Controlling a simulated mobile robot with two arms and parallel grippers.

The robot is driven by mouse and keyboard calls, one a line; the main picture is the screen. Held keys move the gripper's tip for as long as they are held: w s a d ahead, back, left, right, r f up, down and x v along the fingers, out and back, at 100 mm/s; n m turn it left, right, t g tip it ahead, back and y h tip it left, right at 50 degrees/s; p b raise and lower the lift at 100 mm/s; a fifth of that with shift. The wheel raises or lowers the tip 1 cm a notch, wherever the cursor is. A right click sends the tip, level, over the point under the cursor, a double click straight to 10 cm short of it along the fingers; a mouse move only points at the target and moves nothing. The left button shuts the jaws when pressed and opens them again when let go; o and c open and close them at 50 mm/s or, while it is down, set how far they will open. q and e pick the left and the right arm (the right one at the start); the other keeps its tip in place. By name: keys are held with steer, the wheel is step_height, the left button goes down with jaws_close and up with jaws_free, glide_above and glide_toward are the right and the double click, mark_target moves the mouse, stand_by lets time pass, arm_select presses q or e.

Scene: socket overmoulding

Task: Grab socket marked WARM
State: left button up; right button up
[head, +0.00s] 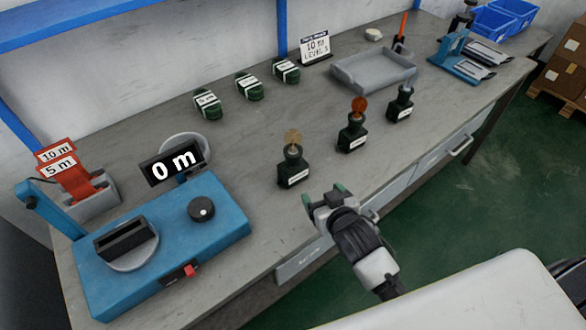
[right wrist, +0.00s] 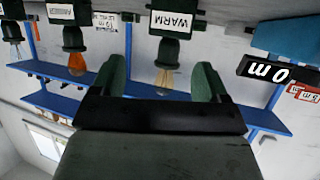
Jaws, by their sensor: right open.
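The socket marked WARM (right wrist: 174,22) is dark green with a white label and a pale clear bulb, and it shows inverted in the right wrist view. In the head view it appears to be the leftmost of three bulb sockets (head: 292,177), upright near the bench's front edge. My right gripper (head: 325,193) is open and empty, in front and to the right of this socket, apart from it. In the right wrist view the socket's bulb shows between the two green fingers (right wrist: 162,82), beyond them. My left gripper is out of view.
An amber-bulb socket (head: 352,138) and another bulb socket (head: 400,106) stand further right. Several banded green pieces (head: 249,86) lie behind. A blue machine (head: 225,205) with a 0 m display (head: 174,162) is left. A grey tray (head: 345,76) sits further back.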

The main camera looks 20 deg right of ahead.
mark_target(290, 133)
steer(key=w+r+t, duration=0.1)
steer(key=w+r, duration=0.1)
steer(key=w, duration=0.1)
steer(key=w+a+r+t+y, duration=0.1)
steer(key=w+r, duration=0.1)
steer(key=w, duration=0.1)
steer(key=w+a+r+n+t+y, duration=0.1)
steer(key=w+r+t, duration=0.1)
steer(key=w, duration=0.1)
steer(key=shift+w+a, duration=0.25)
steer(key=shift+w, duration=0.1)
steer(key=w, duration=0.1)
steer(key=w+p, duration=0.1)
steer(key=w, duration=0.3)
steer(key=shift+w+a+r, duration=0.2)
steer(key=shift+a+r, duration=0.1)
steer(key=shift+w, duration=0.35)
steer(key=shift+s, duration=0.1)
steer(key=c, duration=1.2)
steer(key=shift+c, duration=0.6)
steer(key=shift+r, duration=0.1)
